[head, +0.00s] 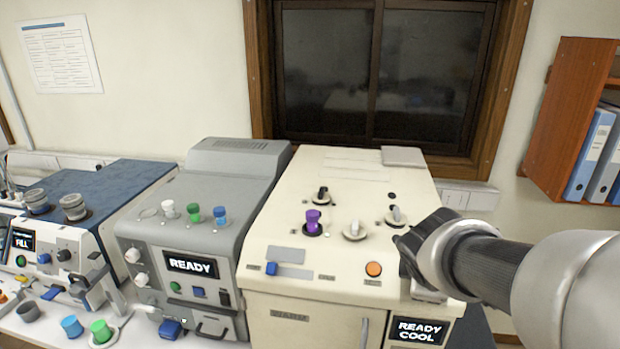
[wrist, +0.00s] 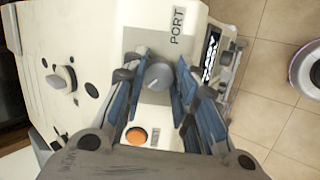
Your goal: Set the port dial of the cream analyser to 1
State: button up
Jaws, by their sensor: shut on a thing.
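The cream analyser (head: 290,245) stands in the middle of the head view, its display reading READY COOL. Its port dial (wrist: 158,73) shows in the wrist view as a pale grey round knob beside the printed word PORT. My gripper (wrist: 155,83) has its blue-padded fingers on either side of the dial and is shut on it. In the head view my gripper (head: 408,262) is at the right front of the analyser's top and hides the dial. The position numbers around the dial cannot be read.
An orange button (head: 373,269) lies just left of my gripper; it also shows in the wrist view (wrist: 136,136). A purple knob (head: 313,221) and other pale and black knobs stand farther back. A grey READY machine (head: 205,235) is on the left.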

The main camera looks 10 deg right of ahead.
jog(key=o, duration=1)
jog(key=shift+o, duration=0.2)
jog(key=v, duration=1.2)
